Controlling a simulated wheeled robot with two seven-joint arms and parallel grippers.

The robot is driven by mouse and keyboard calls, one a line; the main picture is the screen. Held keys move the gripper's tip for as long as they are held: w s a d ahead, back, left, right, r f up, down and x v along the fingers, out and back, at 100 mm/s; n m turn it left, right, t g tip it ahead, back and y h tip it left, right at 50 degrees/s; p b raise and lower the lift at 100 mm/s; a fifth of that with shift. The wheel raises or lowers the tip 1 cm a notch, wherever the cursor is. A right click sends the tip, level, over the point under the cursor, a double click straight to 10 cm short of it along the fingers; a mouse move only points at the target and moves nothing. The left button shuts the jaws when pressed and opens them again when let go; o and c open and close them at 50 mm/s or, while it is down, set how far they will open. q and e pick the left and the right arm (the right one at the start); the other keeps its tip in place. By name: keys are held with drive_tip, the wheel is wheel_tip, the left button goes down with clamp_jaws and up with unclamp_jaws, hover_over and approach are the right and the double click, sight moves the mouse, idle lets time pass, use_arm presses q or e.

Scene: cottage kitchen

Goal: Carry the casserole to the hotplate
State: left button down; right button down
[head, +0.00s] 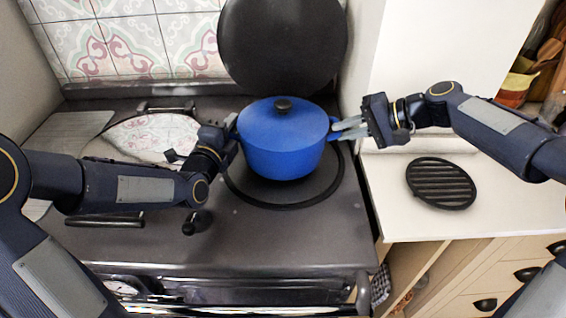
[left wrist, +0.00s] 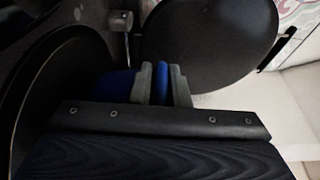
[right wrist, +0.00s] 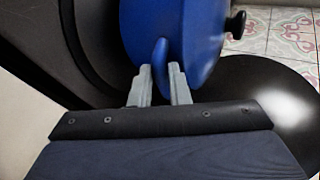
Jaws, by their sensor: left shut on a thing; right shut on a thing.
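The blue casserole (head: 282,150), with its lid and dark knob on, is upright over the right-hand hotplate (head: 247,192) of the range. The hotplate's dark rim shows around its front and sides; I cannot tell whether the base touches the plate. My left gripper (head: 230,127) is shut on the left handle, and blue shows between its fingers in the left wrist view (left wrist: 163,85). My right gripper (head: 340,128) is shut on the right handle, which shows between its fingers in the right wrist view (right wrist: 161,55).
A raised round dark lid (head: 283,45) stands right behind the casserole. A shiny closed lid (head: 150,135) covers the left hotplate. A round black trivet (head: 441,183) lies on the pale counter (head: 520,205) to the right. A rail runs along the range front.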

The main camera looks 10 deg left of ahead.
use_arm(q)
drive_tip(key=shift+w+f+b, duration=0.1)
drive_tip(key=shift+f+b, duration=0.5)
drive_tip(key=shift+b, duration=0.3)
use_arm(e)
drive_tip(key=shift+f, duration=0.95)
use_arm(q)
drive_tip(key=c, duration=1.7)
unclamp_jaws()
drive_tip(key=shift+f, duration=0.15)
use_arm(e)
drive_tip(key=c, duration=1.7)
unclamp_jaws()
drive_tip(key=shift+f, duration=0.1)
use_arm(q)
drive_tip(key=o, duration=0.3)
drive_tip(key=shift+s, duration=0.25)
use_arm(e)
drive_tip(key=o, duration=0.3)
drive_tip(key=shift+s, duration=0.15)
use_arm(q)
drive_tip(key=shift+f, duration=0.1)
use_arm(e)
drive_tip(key=shift+o, duration=0.2)
use_arm(q)
drive_tip(key=shift+o, duration=0.5)
drive_tip(key=o, duration=0.7)
